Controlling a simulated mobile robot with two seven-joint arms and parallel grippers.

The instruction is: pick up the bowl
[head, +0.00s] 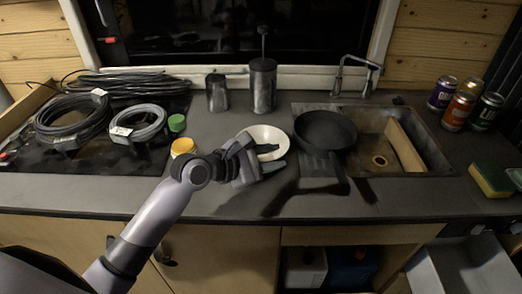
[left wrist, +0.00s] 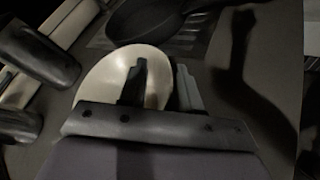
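The bowl (head: 268,135) is white and round and sits upright on the dark counter, left of the black pan. My left gripper (head: 281,156) is at the bowl's near right side, with its fingers spread apart. In the left wrist view the bowl (left wrist: 104,76) lies under the fingers (left wrist: 161,72). One finger overlaps the bowl and the other is just outside its right edge, with the rim showing between them. I cannot tell whether either finger touches it. The gripper hides the bowl's near part. My right gripper is not in view.
A black pan (head: 325,130) rests over the sink (head: 433,158) close right of the bowl. A canister (head: 263,88) and a grey cup (head: 217,93) stand behind. A yellow-topped jar (head: 183,147) and coiled cables (head: 74,119) are left. Cans (head: 459,108) and a sponge (head: 490,180) are right.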

